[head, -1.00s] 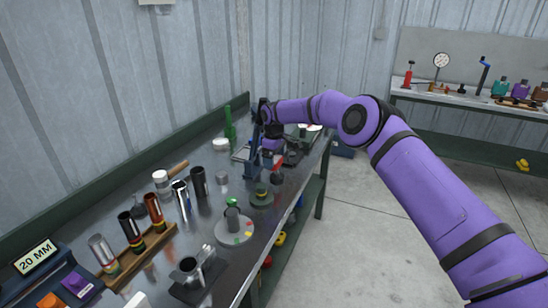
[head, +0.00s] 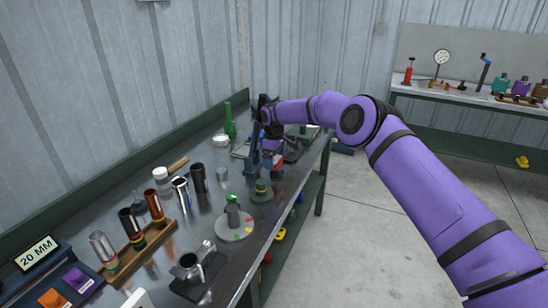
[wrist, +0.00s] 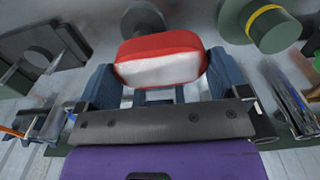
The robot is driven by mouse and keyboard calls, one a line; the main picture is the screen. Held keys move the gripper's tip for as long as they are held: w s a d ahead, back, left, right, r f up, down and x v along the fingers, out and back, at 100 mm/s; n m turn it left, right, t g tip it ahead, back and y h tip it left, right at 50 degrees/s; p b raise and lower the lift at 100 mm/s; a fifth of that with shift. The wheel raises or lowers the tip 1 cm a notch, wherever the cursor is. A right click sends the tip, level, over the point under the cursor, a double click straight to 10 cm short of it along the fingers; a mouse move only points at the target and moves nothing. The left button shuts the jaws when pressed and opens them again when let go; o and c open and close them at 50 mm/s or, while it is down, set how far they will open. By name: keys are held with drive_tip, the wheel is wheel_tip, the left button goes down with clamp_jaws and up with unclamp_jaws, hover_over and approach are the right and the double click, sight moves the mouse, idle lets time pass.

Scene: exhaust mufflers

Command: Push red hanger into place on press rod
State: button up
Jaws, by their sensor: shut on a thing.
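My gripper (wrist: 160,62) is shut on the red hanger (wrist: 158,45), a rounded block with a red top and a pale grey-white face, held between two blue fingers. In the head view my gripper (head: 262,160) is over the far part of the bench, and only a small patch of red shows below it. A dark round part (wrist: 143,16) lies just beyond the hanger in the wrist view. I cannot tell whether it is the press rod or whether the hanger touches it.
A dark green round piece with a yellow band (head: 262,190) stands close to my gripper on the metal bench. Nearer are a grey disc stand (head: 235,228), dark tubes (head: 199,178) and a wooden rack (head: 140,248). A green bottle (head: 230,120) stands behind.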

drive_tip(key=shift+f, duration=0.1)
drive_tip(key=o, duration=0.5)
